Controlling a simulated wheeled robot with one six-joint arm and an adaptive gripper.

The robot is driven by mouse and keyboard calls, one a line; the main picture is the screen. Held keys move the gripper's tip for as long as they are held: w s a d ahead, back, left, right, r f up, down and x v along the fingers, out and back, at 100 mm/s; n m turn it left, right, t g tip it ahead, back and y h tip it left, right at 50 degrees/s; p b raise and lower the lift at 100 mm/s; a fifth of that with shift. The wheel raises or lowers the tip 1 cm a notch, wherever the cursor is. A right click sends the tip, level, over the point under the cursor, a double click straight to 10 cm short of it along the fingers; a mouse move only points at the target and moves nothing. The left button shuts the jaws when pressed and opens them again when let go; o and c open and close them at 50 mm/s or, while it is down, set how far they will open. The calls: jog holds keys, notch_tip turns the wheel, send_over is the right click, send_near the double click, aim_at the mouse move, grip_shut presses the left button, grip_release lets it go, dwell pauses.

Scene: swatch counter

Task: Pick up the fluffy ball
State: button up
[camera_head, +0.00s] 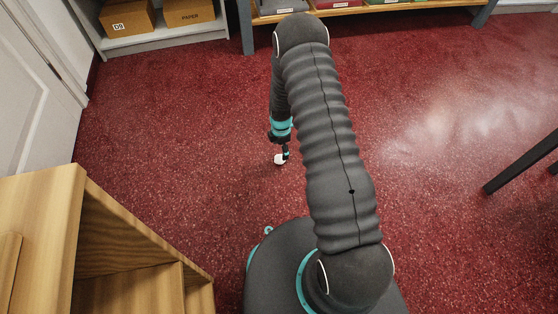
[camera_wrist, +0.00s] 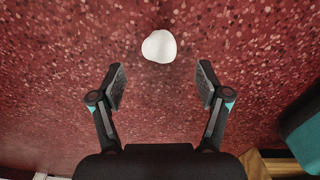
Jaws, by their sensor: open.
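A small white round thing, likely the fluffy ball (camera_wrist: 159,46), lies on the red floor in the wrist view. It sits just beyond the fingertips and roughly midway between them, apart from both. Its surface looks smooth at this size. My gripper (camera_wrist: 161,84) is open and empty. In the head view the white ball (camera_head: 280,159) shows on the floor at the lower end of my arm. My gripper (camera_head: 286,150) is small there and partly covers the ball.
A wooden cabinet (camera_head: 70,215) stands at the lower left. A grey shelf with cardboard boxes (camera_head: 128,18) and a low bench with trays (camera_head: 345,10) are at the back. A dark leg (camera_head: 520,163) is at the right. The red speckled floor (camera_head: 180,130) around the ball is clear.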

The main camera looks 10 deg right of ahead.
aim_at(280, 157)
jog(key=shift+a+f+b, duration=0.15)
jog(key=shift+f+b, duration=0.05)
jog(key=shift+f, duration=1.7)
jog(key=shift+a+f+b, duration=0.1)
jog(key=shift+f+b, duration=0.05)
jog(key=shift+f, duration=1.7)
jog(key=c, duration=0.8)
